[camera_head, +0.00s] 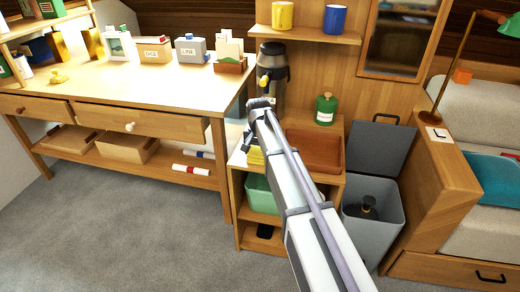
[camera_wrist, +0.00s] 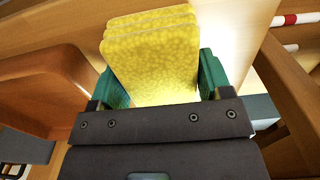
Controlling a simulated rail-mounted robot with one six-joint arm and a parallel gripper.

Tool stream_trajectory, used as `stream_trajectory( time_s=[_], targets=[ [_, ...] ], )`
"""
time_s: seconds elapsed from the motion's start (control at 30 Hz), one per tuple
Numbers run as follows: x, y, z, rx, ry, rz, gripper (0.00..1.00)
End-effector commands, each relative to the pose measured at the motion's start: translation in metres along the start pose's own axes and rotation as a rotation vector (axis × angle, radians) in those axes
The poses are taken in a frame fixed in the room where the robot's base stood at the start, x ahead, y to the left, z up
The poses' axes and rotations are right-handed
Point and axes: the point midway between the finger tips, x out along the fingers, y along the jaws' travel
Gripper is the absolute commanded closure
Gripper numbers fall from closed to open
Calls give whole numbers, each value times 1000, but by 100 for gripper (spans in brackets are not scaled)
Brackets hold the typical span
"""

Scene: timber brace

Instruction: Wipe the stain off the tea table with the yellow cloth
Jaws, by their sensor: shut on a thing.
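The yellow cloth (camera_head: 255,156) is a folded, layered pad at the left front of the small wooden tea table (camera_head: 299,124), partly hidden by my arm. In the wrist view the cloth (camera_wrist: 155,60) sits between the two green fingers of my gripper (camera_wrist: 160,82), which is shut on it. In the head view my wrist is above the table's left side and the fingers are hidden. I cannot tell whether the cloth touches the tabletop. I cannot make out the stain in either view.
A brown tray (camera_head: 315,152) takes up the table's right front. A green canister (camera_head: 325,109) and a dark dispenser (camera_head: 272,75) stand at the back. A grey bin (camera_head: 373,225) is at the right, and a desk (camera_head: 150,84) is close on the left.

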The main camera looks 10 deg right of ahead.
Motion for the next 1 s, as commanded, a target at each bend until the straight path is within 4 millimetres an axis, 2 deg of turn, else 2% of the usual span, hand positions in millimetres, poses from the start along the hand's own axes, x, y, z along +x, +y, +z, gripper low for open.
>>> stream_trajectory(
  time_s=[0.2, 0.3, 0.47, 0.8, 1.0],
  targets=[
    [3, -24, -1, -1, 0, 0, 52],
    [3, -29, 0, -1, 0, -1, 52],
    [3, -29, -3, -1, 0, -1, 52],
    [1, -29, -39, 0, 1, -1, 52],
    [4, -28, -41, -1, 1, 0, 52]
  ],
)
